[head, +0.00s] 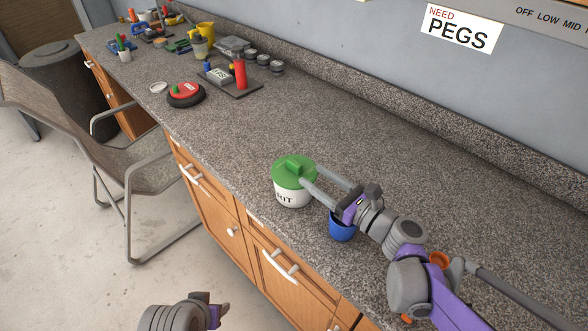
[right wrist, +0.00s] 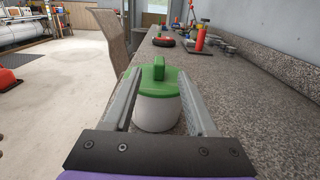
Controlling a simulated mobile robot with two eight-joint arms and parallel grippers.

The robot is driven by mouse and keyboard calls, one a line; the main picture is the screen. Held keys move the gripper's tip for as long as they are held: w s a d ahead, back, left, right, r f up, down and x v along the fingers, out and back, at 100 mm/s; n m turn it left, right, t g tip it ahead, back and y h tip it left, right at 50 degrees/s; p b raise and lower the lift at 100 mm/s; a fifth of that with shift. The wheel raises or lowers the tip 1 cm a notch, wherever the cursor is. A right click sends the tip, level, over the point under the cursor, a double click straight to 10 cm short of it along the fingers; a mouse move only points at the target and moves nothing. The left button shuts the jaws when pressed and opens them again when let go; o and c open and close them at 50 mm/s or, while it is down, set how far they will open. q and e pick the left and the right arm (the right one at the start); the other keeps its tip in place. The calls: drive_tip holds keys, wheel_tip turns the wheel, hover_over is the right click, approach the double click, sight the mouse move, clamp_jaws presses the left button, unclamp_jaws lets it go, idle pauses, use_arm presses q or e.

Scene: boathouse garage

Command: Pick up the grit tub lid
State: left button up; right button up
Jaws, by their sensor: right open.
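The grit tub (head: 291,197) is a white round tub with dark lettering, standing on the counter near its front edge. Its green lid (head: 281,176) with a raised block handle (head: 293,163) sits on top. In the right wrist view the lid (right wrist: 138,88) and handle (right wrist: 159,68) show ahead, between the fingers. My right gripper (head: 311,174) is open, its fingertips reaching the lid's right side; I cannot tell whether they touch it. My left gripper (head: 217,311) is low at the bottom edge, away from the counter, and its jaws do not show clearly.
A blue cup (head: 342,229) stands under my right gripper. Further along the granite counter (head: 400,170) are a red and black round item (head: 186,94), a tray with a red cylinder (head: 240,73) and several small tins. A chair (head: 130,150) stands left. The counter's middle is clear.

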sight(301, 167)
drive_tip(key=x, duration=0.2)
drive_tip(key=shift+w+a, duration=0.2)
drive_tip(key=shift+w, duration=0.05)
drive_tip(key=x, duration=0.5)
drive_tip(key=shift+a, duration=0.15)
clamp_jaws()
